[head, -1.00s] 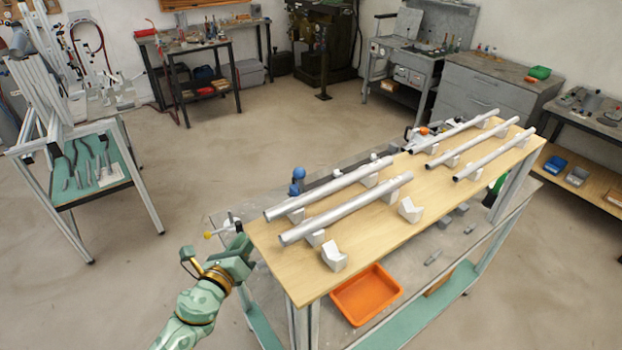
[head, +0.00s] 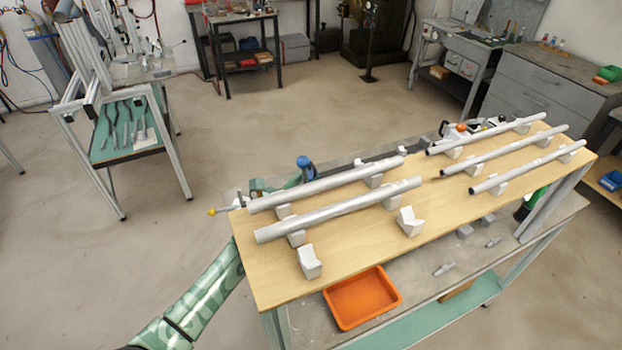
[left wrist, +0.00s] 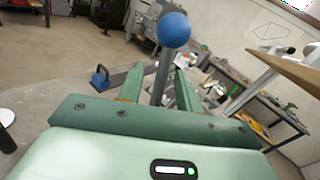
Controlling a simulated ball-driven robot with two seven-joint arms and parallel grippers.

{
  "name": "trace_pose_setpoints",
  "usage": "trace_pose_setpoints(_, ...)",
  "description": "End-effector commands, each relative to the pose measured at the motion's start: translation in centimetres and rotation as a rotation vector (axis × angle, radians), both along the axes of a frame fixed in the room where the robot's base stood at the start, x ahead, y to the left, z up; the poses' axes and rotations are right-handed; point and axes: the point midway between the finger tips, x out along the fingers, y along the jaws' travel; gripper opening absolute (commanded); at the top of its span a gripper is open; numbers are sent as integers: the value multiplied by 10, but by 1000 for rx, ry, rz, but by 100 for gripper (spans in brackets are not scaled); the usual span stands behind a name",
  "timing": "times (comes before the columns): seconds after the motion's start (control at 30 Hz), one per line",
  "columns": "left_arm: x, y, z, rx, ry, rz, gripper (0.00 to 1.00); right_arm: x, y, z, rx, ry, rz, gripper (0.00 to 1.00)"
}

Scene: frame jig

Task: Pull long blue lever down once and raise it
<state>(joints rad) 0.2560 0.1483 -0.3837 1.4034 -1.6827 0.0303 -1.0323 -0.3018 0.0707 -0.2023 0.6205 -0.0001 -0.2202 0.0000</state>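The long blue lever shows in the left wrist view as a grey shaft with a round blue knob (left wrist: 174,29). In the head view its blue knob (head: 304,162) stands just behind the far long tube. My left gripper (left wrist: 160,85) is open, with one green finger on each side of the shaft, below the knob. I cannot tell whether either finger touches the shaft. In the head view the left gripper (head: 285,185) is partly hidden behind the board and tube. My right gripper is not in view.
A wooden board (head: 355,235) carries several metal tubes (head: 340,208) on grey blocks, close to my left arm. A yellow-tipped handle (head: 212,212) sticks out at its left. An orange tray (head: 362,298) lies below. Another blue handle (left wrist: 100,77) stands beyond the left finger.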

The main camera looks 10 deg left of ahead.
Motion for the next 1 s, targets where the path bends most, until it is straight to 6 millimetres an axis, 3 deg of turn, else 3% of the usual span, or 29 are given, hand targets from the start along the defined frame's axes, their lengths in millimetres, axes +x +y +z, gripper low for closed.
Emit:
trace_pose_setpoints(0.2, 21, -9, -1, -1, 0, -1, 34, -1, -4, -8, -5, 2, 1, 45)
trace_pose_setpoints(0.47, 23, -9, 0, -1, 0, -1, 34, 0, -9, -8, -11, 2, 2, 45)
trace_pose_setpoints(0.6, 23, -9, 0, -1, 0, -1, 0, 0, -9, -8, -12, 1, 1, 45)
trace_pose_setpoints(0.87, 23, -6, 0, -5, 6, 0, 0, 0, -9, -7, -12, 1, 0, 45)
trace_pose_setpoints(1.0, 23, 6, -1, -20, 32, 1, 0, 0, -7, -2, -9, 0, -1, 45)
